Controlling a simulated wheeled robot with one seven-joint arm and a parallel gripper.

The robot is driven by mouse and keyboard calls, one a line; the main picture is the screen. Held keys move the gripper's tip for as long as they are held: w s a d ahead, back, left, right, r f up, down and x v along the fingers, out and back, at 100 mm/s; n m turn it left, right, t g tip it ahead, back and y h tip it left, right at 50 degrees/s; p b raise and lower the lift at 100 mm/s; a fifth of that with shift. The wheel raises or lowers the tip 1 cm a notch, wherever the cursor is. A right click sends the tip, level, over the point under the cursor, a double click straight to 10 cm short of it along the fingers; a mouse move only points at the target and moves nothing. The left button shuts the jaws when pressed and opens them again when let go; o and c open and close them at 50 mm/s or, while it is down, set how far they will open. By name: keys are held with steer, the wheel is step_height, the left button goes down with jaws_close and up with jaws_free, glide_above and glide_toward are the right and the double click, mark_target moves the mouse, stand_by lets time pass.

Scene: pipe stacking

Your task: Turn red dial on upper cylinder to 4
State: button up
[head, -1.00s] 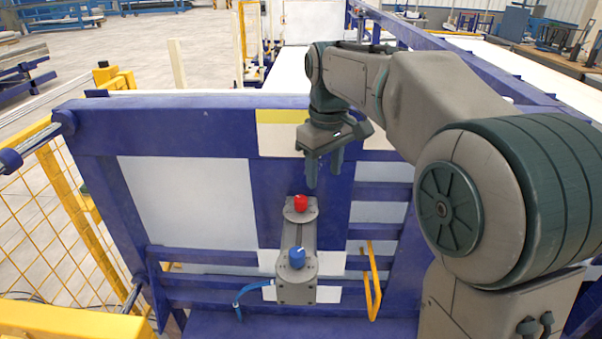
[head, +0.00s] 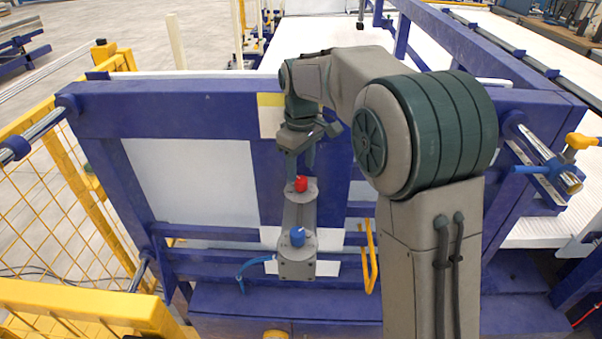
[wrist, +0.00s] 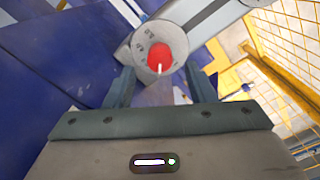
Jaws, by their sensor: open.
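The red dial (head: 301,184) sits on the round grey plate (head: 309,192) at the upper end of the grey cylinder. My gripper (head: 301,166) is open just above and behind the dial in the head view, fingers pointing down. In the wrist view the red dial (wrist: 160,57) with its pale pointer lies ahead, between and beyond the two fingertips (wrist: 155,75). Marks on the plate around the dial are too small to read surely. No contact between fingers and dial shows. The blue dial (head: 298,235) is at the lower end of the cylinder.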

mark_target(301, 179)
steer(key=shift+f, duration=1.85)
steer(key=c, duration=1)
